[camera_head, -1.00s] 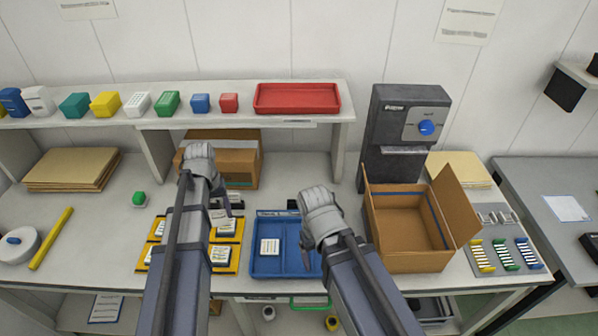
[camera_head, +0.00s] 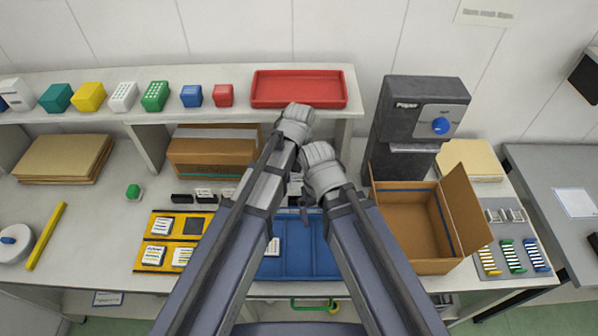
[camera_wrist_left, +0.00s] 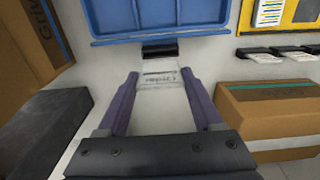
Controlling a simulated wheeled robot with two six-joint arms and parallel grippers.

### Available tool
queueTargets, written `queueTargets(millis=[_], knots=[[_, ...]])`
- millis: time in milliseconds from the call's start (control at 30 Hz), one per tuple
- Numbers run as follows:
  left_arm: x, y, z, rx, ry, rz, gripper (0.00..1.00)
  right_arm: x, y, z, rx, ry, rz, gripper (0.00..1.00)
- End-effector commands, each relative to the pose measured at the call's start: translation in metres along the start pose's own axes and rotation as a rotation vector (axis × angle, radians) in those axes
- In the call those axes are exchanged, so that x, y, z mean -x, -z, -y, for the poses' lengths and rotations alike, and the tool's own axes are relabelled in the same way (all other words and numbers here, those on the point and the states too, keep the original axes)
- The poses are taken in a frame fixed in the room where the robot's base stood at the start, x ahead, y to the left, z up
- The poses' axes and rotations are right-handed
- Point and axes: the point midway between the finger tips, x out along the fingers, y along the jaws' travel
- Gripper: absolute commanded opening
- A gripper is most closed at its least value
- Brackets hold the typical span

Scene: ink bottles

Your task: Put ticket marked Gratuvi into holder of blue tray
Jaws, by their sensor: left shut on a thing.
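The blue tray (camera_head: 318,262) stands at the middle front of the table, partly covered by my arms; in the left wrist view its edge (camera_wrist_left: 110,41) crosses the top. A black holder (camera_wrist_left: 160,48) sits at that edge. My left gripper (camera_wrist_left: 160,75) is shut on a white ticket (camera_wrist_left: 161,79) with dark lettering, which looks like Gratuvi but is too blurred to be sure. The ticket is right at the holder; I cannot tell whether it is seated in it. In the head view, my right wrist is beside the left one, and its fingers are hidden.
A yellow tray (camera_head: 190,227) with cards is left of the blue tray. Several black holders with tickets (camera_wrist_left: 290,53) stand behind it. A closed carton (camera_head: 213,157) is under the shelf; an open carton (camera_head: 413,210) and a dark machine (camera_head: 408,130) stand right.

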Motion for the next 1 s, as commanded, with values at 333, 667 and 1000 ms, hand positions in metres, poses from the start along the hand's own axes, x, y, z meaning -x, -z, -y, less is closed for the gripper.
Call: queueTargets(millis=[333,667,1000], knots=[[-0.017,0.0,0.001,0.0,0.0,0.0,0.16,-0.017,0.001,0.002,0.001,0.0,0.0,1.0],[-0.041,0.0,0.001,0.0,0.0,0.0,0.16,-0.04,0.003,0.004,0.001,0.0,0.0,1.0],[-0.045,0.0,0.001,0.0,0.0,0.0,0.16,-0.045,0.003,0.004,0.001,0.0,0.0,1.0]])
